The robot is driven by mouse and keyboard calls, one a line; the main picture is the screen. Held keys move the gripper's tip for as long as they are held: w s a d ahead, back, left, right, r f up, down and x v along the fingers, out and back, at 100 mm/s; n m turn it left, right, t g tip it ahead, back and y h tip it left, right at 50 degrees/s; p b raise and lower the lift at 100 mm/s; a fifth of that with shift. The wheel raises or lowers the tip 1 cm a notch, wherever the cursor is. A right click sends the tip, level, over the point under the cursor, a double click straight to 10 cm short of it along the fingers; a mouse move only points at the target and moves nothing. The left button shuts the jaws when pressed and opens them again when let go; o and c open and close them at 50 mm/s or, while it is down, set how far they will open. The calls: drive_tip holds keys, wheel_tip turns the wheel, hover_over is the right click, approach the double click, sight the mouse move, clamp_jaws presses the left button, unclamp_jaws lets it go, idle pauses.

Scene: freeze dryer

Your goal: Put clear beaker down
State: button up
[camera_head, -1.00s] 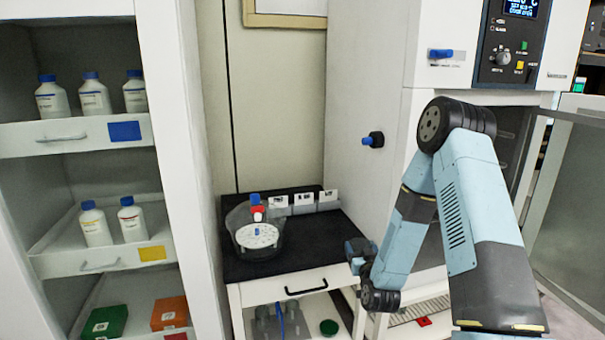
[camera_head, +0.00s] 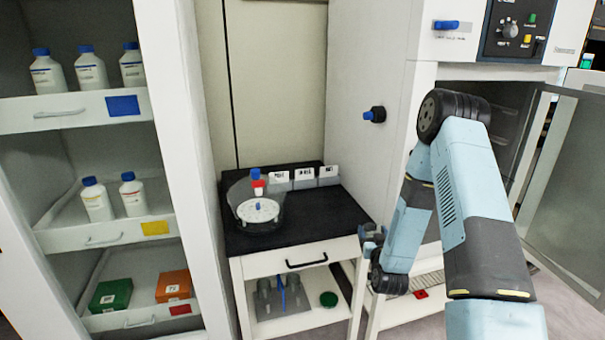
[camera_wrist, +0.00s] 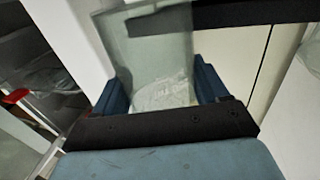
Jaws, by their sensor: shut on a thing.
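In the wrist view a clear beaker (camera_wrist: 160,50) stands out between the two blue fingers of my gripper (camera_wrist: 162,88), which is shut on it. Something pale shows through the beaker's lower part; I cannot tell whether it is inside or behind. In the head view my gripper (camera_head: 371,238) is at the right front corner of a small cart with a black top (camera_head: 315,215). The beaker cannot be made out in the head view.
A clear round vessel with a white perforated plate (camera_head: 258,211) stands on the left of the black top, with white labelled holders (camera_head: 304,178) behind it. The top's front right is clear. A freeze dryer cabinet (camera_head: 365,70) stands right, open shelves with bottles (camera_head: 95,205) left.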

drive_tip(key=s+a+r+n+y, duration=0.1)
drive_tip(key=s+a+r, duration=0.3)
drive_tip(key=a+r, duration=0.5)
drive_tip(key=s+a+r+n+y, duration=0.2)
drive_tip(key=s+a+r+y, duration=0.1)
drive_tip(key=a+r, duration=0.5)
drive_tip(key=a+y, duration=0.1)
drive_tip(key=a, duration=0.1)
drive_tip(key=shift+s+a+r+g, duration=0.3)
drive_tip(key=shift+s+a+r, duration=0.1)
drive_tip(key=shift+w+a+f, duration=0.65)
drive_tip(key=shift+w+f, duration=1.45)
drive_tip(key=shift+w, duration=0.15)
drive_tip(key=shift+w+a+f, duration=0.6)
drive_tip(key=shift+w+f, duration=1.5)
drive_tip(key=shift+w, duration=0.15)
drive_tip(key=shift+w+a+f, duration=0.65)
drive_tip(key=shift+w+f, duration=1.45)
drive_tip(key=shift+w, duration=0.15)
drive_tip(key=shift+f, duration=0.15)
drive_tip(key=o, duration=1.2)
